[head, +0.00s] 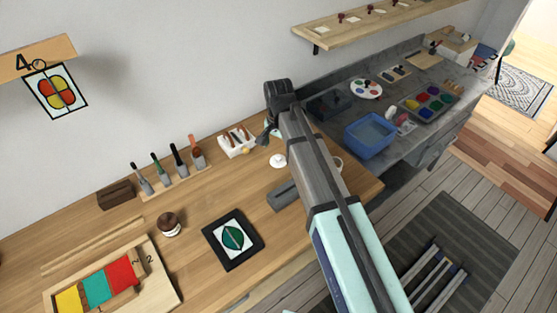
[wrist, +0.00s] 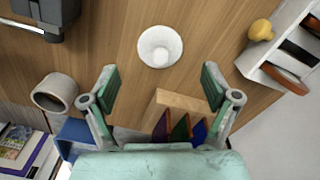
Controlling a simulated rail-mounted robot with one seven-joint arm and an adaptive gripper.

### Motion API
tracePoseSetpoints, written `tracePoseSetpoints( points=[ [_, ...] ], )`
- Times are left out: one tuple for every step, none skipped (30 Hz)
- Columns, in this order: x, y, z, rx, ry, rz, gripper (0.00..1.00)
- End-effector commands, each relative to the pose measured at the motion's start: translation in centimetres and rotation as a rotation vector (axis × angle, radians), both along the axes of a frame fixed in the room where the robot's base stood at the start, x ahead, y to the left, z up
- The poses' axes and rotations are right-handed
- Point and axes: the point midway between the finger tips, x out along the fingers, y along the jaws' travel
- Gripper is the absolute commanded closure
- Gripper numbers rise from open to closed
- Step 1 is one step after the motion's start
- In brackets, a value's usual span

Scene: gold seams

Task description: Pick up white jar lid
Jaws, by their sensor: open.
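The white jar lid (head: 278,161) lies on the wooden table in the head view, a small round disc with a raised knob. In the wrist view the lid (wrist: 160,46) lies on bare wood at the top centre, beyond the fingertips and between their lines. My gripper (wrist: 160,88) is open and empty, with one green-padded finger on each side. In the head view my gripper (head: 272,132) is partly hidden by my arm, near the lid and behind it. The lid is apart from both fingers.
A white box of tools (head: 238,143) with a yellow knob (wrist: 261,29) stands beside the lid. A grey block (head: 284,195) lies in front of it. A round cup (wrist: 54,93), a wooden block (wrist: 182,103) and coloured pieces lie near my fingers. Wood around the lid is clear.

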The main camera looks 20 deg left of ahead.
Motion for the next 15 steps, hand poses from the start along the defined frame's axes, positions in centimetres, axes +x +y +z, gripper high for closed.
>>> tracePoseSetpoints(
  points=[
    [0.0, 0.0, -0.3, -0.001, 0.002, 0.000, 0.13],
    [-0.1, 0.0, -0.5, -0.001, 0.002, 0.000, 0.13],
    [-0.1, 0.0, -0.9, -0.001, 0.002, 0.000, 0.13],
    [0.0, 0.0, -1.3, -0.001, 0.002, 0.000, 0.13],
    [-0.1, 0.0, -1.7, -0.002, 0.003, 0.000, 0.13],
    [-0.1, 0.0, -2.1, -0.002, 0.003, 0.000, 0.13],
    [0.0, 0.0, -2.4, -0.001, 0.002, 0.000, 0.13],
    [0.0, 0.0, -2.9, -0.001, 0.002, 0.000, 0.13],
    [0.0, 0.0, -3.4, -0.001, 0.002, 0.000, 0.13],
    [0.0, 0.0, -3.7, -0.001, 0.002, 0.000, 0.13],
    [0.0, 0.0, -3.9, -0.001, 0.002, 0.000, 0.13],
    [0.0, 0.0, -4.2, -0.001, 0.001, 0.000, 0.13],
    [0.0, 0.0, -4.4, -0.001, 0.001, 0.000, 0.13],
    [0.0, 0.0, -4.6, -0.001, 0.001, 0.000, 0.13],
    [0.0, 0.0, -4.7, -0.001, 0.001, 0.000, 0.13]
  ],
)
